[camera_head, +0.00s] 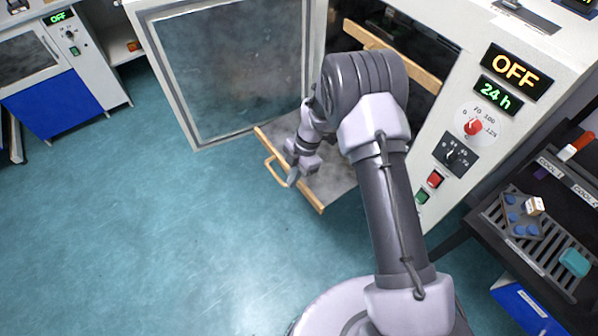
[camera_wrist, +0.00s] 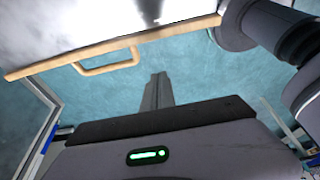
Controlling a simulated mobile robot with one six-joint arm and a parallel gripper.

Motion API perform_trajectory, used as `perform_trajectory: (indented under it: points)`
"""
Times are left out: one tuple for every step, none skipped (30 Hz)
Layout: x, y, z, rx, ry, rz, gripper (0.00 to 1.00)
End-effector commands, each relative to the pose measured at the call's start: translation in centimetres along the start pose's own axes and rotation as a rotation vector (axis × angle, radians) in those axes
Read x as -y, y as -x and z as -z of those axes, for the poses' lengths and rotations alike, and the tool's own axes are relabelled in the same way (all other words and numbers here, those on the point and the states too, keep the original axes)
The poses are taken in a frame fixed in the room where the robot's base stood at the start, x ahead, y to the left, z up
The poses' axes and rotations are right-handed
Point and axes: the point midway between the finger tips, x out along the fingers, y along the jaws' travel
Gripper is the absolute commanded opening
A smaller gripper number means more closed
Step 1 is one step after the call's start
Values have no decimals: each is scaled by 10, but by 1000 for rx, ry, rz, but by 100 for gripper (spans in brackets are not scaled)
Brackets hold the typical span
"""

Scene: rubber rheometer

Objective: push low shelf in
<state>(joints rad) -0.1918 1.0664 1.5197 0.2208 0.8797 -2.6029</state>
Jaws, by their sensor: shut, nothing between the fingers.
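The low shelf (camera_head: 328,186) is a grey plate with a wooden edge, pulled partly out of the open oven (camera_head: 455,90). Its wooden handle (camera_head: 271,172) sticks out at the front; the handle also shows in the wrist view (camera_wrist: 108,63) below the shelf's edge. My gripper (camera_head: 292,181) is at the shelf's front, close to the handle. In the wrist view my gripper's fingers (camera_wrist: 158,80) are together and empty, apart from the handle in the picture. Whether they touch the shelf cannot be told. My arm hides part of the shelf and the oven opening.
The oven door (camera_head: 240,75) stands wide open at the left of the shelf. A higher shelf's wooden edge (camera_head: 392,52) shows inside the oven. The oven's display (camera_head: 515,72) reads OFF. A dark rack (camera_head: 545,245) stands at the right. The blue-green floor (camera_head: 150,230) in front is clear.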

Motion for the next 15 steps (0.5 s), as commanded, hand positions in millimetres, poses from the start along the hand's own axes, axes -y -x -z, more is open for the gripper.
perform_trajectory:
  points:
    - [0, -15, -1, -1, 0, 2, 0]
    - [0, -21, -1, -1, 0, 2, 0]
    - [1, -30, -1, -1, 0, 2, 0]
    - [1, -37, -1, 0, 0, 2, 0]
    - [0, -43, -1, -1, -1, 2, 0]
    - [0, -51, -1, -1, -1, 1, 0]
    - [1, -57, -1, 0, -1, 2, 0]
    - [0, -51, -9, 1, -3, -3, 0]
    - [0, -48, -16, 1, -3, -3, 0]
    - [0, -46, -20, 1, -3, -3, 0]
    - [0, -44, -24, 0, -3, -3, 0]
    - [0, -42, -28, 1, -2, -2, 0]
    - [0, -41, -31, 1, -2, -2, 0]
    - [0, -40, -33, 0, -2, -1, 0]
    - [0, -39, -35, 0, -3, -1, 0]
